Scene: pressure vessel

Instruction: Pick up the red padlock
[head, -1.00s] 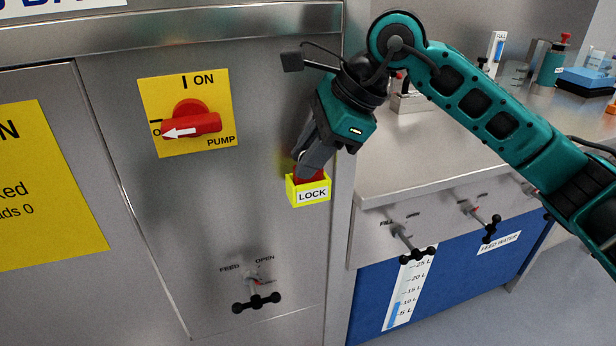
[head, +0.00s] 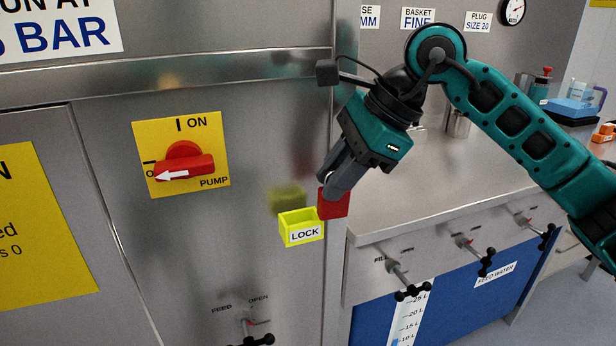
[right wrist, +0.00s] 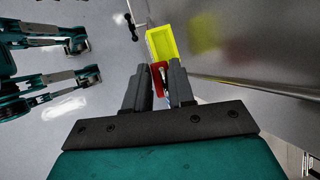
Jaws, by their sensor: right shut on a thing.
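The red padlock (head: 333,203) is held in my right gripper (head: 338,186), which is shut on it. In the head view the padlock is up and to the right of the yellow LOCK box (head: 301,228), clear of the steel panel. The right wrist view shows the padlock (right wrist: 159,76) between the two fingers (right wrist: 160,88), with the yellow box (right wrist: 162,43) beyond it; the box looks empty. The fingers cover part of the padlock. My left gripper is not in the head view.
The red pump switch (head: 184,163) on its yellow plate is left of the box. The FEED valve handle (head: 249,330) is below. A steel counter (head: 440,190) with several valve handles on its front stands at right, close to the gripper.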

